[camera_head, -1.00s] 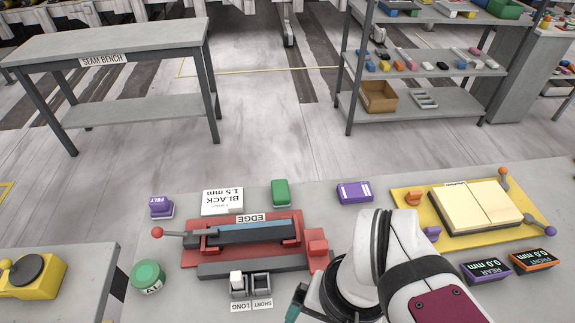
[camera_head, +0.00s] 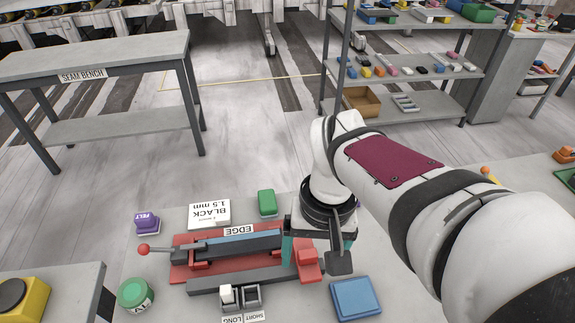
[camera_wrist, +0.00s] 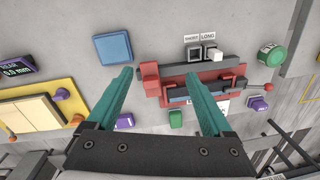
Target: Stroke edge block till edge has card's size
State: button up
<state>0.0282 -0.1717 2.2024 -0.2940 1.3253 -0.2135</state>
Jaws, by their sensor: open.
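A clamp labelled EDGE (camera_head: 239,229) has red jaws (camera_head: 198,265) and holds a long dark piece with a blue-grey top (camera_head: 235,243). Which block is the edge block I cannot tell. My gripper (camera_wrist: 157,74) is open and empty, its teal fingers above the clamp's red end and the slab beside it. In the head view my wrist hides much of the gripper.
A two-cell holder (camera_head: 251,297) marked SHORT and LONG has a white piece in LONG. A green round tin (camera_head: 136,294) stands left. The yellow board (camera_wrist: 38,103) shows in the wrist view.

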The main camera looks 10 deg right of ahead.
aim_at(308, 253)
jog(key=w+d+f+n, duration=0.2)
jog(key=w+n, duration=0.1)
jog(key=w, duration=0.7)
jog(key=shift+h, duration=0.4)
jog(key=f, duration=1.5)
jog(key=shift+s+d+f, duration=0.2)
jog(key=shift+s, duration=0.05)
grip_shut()
